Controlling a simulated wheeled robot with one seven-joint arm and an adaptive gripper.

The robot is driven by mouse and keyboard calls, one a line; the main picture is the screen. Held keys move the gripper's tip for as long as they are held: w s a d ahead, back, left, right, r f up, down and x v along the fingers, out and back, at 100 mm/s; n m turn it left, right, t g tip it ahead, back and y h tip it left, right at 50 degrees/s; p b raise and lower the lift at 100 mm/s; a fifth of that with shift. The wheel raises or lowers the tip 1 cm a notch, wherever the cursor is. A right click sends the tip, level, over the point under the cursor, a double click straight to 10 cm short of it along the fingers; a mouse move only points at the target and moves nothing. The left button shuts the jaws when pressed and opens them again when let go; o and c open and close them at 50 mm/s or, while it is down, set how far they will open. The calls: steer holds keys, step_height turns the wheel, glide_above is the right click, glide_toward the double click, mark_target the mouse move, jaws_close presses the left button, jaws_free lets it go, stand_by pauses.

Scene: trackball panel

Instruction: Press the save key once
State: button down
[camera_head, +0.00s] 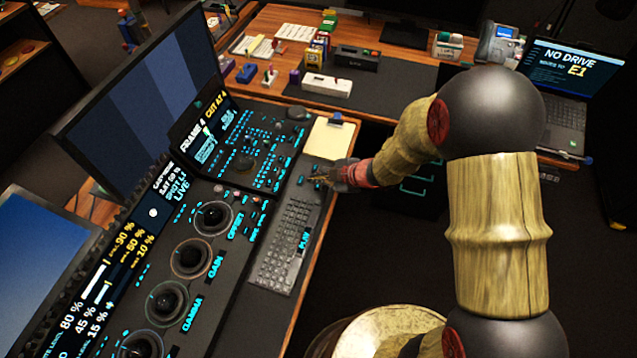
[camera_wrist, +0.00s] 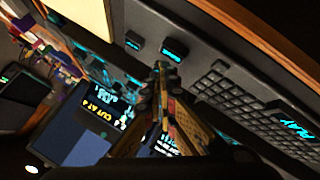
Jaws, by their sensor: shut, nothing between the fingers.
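My gripper (camera_head: 320,180) is shut and empty, low over the desk's right edge strip between the keyboard and the notepad. In the wrist view its fingertips (camera_wrist: 160,66) point at a small dark key with a cyan label (camera_wrist: 174,48), just beyond the tips. A second small cyan-labelled key (camera_wrist: 133,41) sits to its left. The labels are too small to read, so I cannot tell which is the save key. In the head view one small lit key (camera_head: 301,181) shows left of my fingertips. I cannot tell whether the tips touch a key.
A dark keyboard (camera_head: 284,238) with a cyan PLAY label (camera_head: 304,242) lies below my gripper. A notepad (camera_head: 327,139) lies above it. The console with several trackball rings (camera_head: 190,258) and monitors fills the left. A laptop (camera_head: 560,90) stands at the far right.

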mark_target(318, 186)
step_height(318, 186, up, 5)
steer(key=p, duration=0.5)
steer(key=shift+r, duration=0.1)
stand_by(0.7)
